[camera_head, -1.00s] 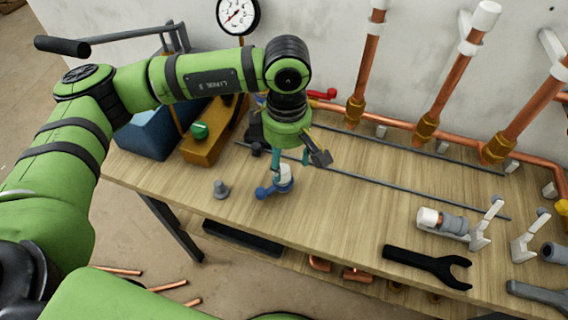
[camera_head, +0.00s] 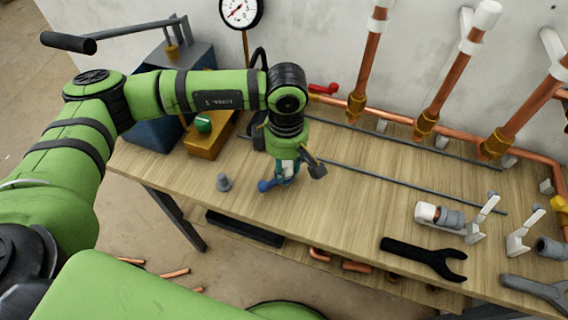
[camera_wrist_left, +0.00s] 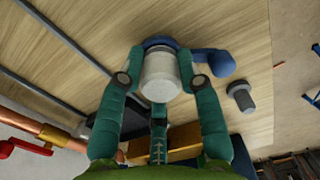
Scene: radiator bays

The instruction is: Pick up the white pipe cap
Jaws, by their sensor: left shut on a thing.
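The white pipe cap (camera_wrist_left: 160,76) is a short white cylinder. A blue part with a rounded arm (camera_wrist_left: 208,62) lies right beside and behind the cap in the wrist view. I cannot tell whether the cap rests on it. My right gripper is out of view.
A grey bolt-like fitting (camera_head: 224,183) stands left of the gripper on the wooden workbench (camera_head: 330,215). Thin grey rods (camera_head: 375,175) lie behind. A black wrench (camera_head: 424,258) and a white-and-grey fitting (camera_head: 438,215) lie at right. Copper pipes (camera_head: 450,90) rise along the wall.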

